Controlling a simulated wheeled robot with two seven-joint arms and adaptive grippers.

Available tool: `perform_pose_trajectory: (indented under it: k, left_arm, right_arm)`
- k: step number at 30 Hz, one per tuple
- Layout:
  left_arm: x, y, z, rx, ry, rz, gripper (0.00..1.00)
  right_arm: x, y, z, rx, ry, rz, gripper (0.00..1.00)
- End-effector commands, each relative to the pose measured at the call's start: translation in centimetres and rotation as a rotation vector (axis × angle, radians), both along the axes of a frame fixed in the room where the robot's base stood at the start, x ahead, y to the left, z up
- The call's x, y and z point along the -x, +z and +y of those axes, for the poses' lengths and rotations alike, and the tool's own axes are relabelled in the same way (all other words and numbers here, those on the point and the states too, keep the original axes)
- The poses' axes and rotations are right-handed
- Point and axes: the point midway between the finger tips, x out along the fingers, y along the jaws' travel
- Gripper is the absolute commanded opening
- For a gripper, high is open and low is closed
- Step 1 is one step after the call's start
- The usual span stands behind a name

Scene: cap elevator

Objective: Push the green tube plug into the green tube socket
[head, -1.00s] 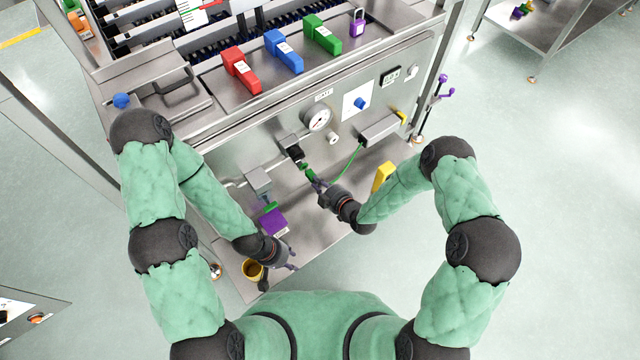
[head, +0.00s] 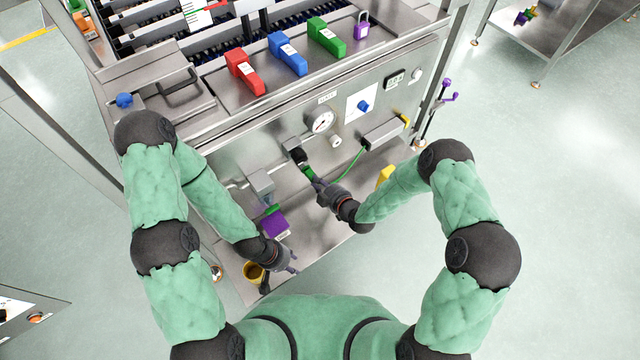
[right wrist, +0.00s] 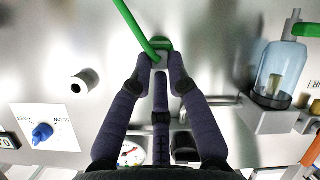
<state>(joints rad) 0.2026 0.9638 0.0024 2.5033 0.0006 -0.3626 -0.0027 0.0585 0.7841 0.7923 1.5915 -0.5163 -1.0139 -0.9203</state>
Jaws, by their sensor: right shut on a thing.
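My right gripper (head: 316,183) is at the front panel, just below a black fitting (head: 297,155). I cannot make out the green tube socket for certain; the gripper partly covers that area. My left gripper (head: 286,264) is low over the shelf, its fingers apart and empty, beside a yellow cup.
The yellow cup (head: 252,271) and a purple block (head: 275,223) stand on the lower shelf. A gauge (head: 322,120), blue knob (head: 363,106) and metal box (head: 384,132) sit on the panel.

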Motion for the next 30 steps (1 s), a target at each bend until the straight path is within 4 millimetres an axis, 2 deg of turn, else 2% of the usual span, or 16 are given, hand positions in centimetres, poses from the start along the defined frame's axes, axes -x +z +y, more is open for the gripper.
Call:
perform_pose_trajectory:
  k: [12, 13, 15, 16, 30]
  left_arm:
    - [-0.01, -0.1, 0.0, 0.0, 0.0, 0.0, 0.4]
    - [-0.01, -0.1, 0.0, 0.0, 0.0, 0.0, 0.4]
    - [0.0, -0.09, 0.0, 0.0, 0.0, 0.0, 0.4]
    - [0.0, -0.1, -0.01, 0.0, 0.0, 0.0, 0.4]
    - [0.0, 0.19, 0.0, 0.0, 0.0, 0.0, 0.4]
  right_arm:
    - [-0.26, 0.02, 0.18, 0.0, 0.0, 0.0, 0.0]
    - [-0.26, 0.02, 0.18, 0.0, 0.0, 0.0, 0.2]
    - [-0.26, 0.02, 0.18, 0.0, 0.0, 0.0, 0.4]
    - [-0.26, 0.02, 0.18, 0.0, 0.0, 0.0, 0.45]
    - [0.2, 0.29, -0.22, 0.0, -0.001, 0.001, 0.45]
